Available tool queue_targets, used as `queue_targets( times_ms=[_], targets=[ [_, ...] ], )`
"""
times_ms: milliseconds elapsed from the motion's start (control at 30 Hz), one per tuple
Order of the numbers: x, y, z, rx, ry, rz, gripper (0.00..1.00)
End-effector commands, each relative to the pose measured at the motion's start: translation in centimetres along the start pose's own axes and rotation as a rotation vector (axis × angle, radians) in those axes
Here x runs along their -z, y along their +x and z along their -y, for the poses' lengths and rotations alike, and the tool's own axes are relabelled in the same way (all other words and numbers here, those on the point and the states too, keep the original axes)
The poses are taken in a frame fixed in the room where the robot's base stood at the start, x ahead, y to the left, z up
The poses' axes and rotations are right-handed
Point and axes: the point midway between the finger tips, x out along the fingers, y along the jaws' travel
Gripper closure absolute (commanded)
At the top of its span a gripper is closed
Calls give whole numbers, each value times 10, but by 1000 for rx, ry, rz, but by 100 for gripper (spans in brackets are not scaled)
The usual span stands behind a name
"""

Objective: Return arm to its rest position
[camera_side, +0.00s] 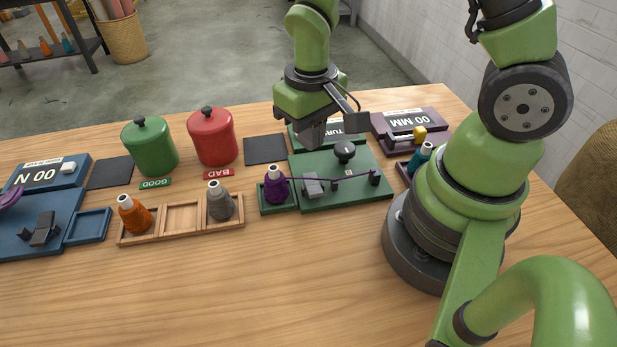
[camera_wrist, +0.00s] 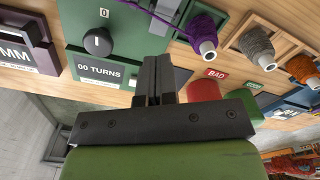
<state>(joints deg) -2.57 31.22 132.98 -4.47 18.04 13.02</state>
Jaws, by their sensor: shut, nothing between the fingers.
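My green arm's gripper (camera_side: 313,135) hangs over the back of the green winding board (camera_side: 330,195), near its label panel. In the wrist view my gripper (camera_wrist: 152,68) has its two dark fingers together with nothing between them. The green board (camera_wrist: 125,45) with a round black knob (camera_wrist: 97,41) and a "00 TURNS" panel (camera_wrist: 98,70) lies below. A purple skein (camera_side: 275,187) stands in a green tray at the board's left, and a purple strand runs from it across the board.
A wooden tray (camera_side: 182,218) holds orange (camera_side: 134,214) and grey (camera_side: 219,200) skeins, its middle compartment empty. Green (camera_side: 150,148) and red (camera_side: 211,137) lidded canisters stand behind. A blue board (camera_side: 35,222) is at left, a dark purple device (camera_side: 410,125) at right. The front table is clear.

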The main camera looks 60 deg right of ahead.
Motion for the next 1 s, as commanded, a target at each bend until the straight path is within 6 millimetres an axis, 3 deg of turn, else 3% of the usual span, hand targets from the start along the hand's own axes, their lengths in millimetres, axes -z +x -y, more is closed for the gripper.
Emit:
queue_targets(
  times_ms=[133,267,400,600,800,1000],
  targets=[
    [3,-25,1,23,15,-54,100],
    [2,-69,1,69,41,-146,100],
    [-11,-117,0,133,70,-250,100],
    [-44,-171,-4,236,91,-394,100],
    [-76,-200,-6,321,92,-502,100],
    [-90,-208,-7,356,89,-540,100]
  ],
)
